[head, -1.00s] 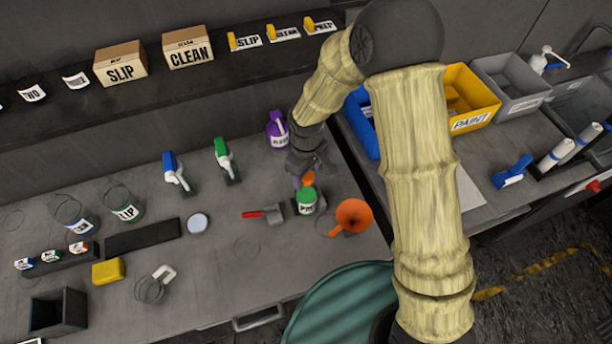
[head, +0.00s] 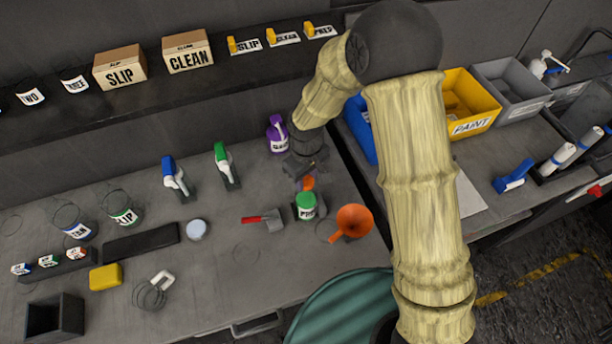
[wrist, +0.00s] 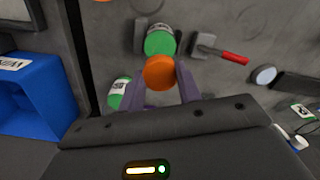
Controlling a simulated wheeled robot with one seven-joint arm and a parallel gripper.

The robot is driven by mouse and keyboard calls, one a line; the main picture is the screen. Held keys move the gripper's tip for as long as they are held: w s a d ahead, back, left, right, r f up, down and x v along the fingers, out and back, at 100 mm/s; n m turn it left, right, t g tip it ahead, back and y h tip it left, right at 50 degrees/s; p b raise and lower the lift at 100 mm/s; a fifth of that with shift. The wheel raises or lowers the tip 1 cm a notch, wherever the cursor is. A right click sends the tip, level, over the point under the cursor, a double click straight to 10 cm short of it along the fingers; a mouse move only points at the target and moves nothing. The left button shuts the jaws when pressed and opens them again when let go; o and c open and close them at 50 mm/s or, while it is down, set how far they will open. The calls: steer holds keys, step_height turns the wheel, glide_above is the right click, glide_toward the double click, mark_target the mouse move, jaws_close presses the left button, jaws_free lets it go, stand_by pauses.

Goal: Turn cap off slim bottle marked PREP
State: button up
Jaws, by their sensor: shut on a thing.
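My gripper (wrist: 160,82) is shut on a round orange cap (wrist: 159,72), with one purple-grey finger on each side of it. In the head view the orange cap (head: 308,183) shows just below my gripper (head: 305,176), behind a green-lidded jar (head: 306,207). The slim bottle's body and its PREP mark are hidden under the cap and my gripper, so I cannot tell whether the cap is still seated. The jar also shows just beyond the cap in the wrist view (wrist: 160,40). A green, white-labelled container (wrist: 119,92) is left of my fingers; its label is unreadable.
An orange funnel (head: 354,220) stands right of the jar, and a red-handled scraper (head: 265,218) lies left of it. A purple bottle (head: 277,134) stands behind, left of my gripper. A blue bin (head: 360,124) is to the right. The bench is clear around the front left of the scraper.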

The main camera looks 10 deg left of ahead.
steer(key=n+p, duration=0.2)
steer(key=n, duration=0.5)
steer(key=shift+r, duration=0.15)
steer(key=n+p, duration=0.2)
steer(key=n, duration=0.2)
steer(key=shift+n, duration=0.3)
steer(key=shift+n+p, duration=0.35)
steer(key=shift+n, duration=0.55)
steer(key=o, duration=1.1)
